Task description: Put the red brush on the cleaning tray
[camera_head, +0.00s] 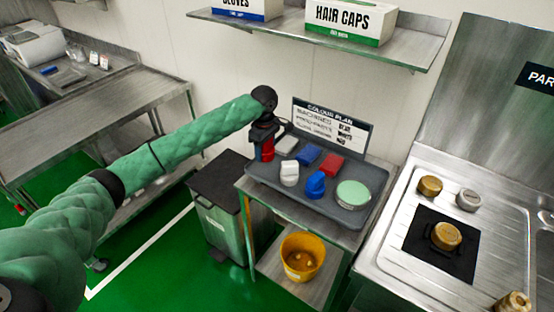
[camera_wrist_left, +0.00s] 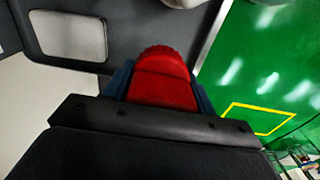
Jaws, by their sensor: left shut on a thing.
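The red brush (camera_wrist_left: 165,80) is held between the two fingers of my left gripper (camera_wrist_left: 160,92) in the left wrist view. In the head view the red brush (camera_head: 267,151) shows just below my left gripper (camera_head: 265,138), at the left end of the grey cleaning tray (camera_head: 338,212). I cannot tell whether the brush touches the tray. The tray carries a blue and a red block-like item, a white and a blue brush-like item, and a round pale green item. My right gripper is out of view.
A colour plan sign (camera_head: 331,128) stands behind the tray. A grey bin (camera_head: 222,205) stands left of the tray's table, and a yellow bucket (camera_head: 303,256) sits on its lower shelf. A steel sink counter (camera_head: 389,243) with brass parts is at right. A shelf (camera_head: 335,42) hangs above.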

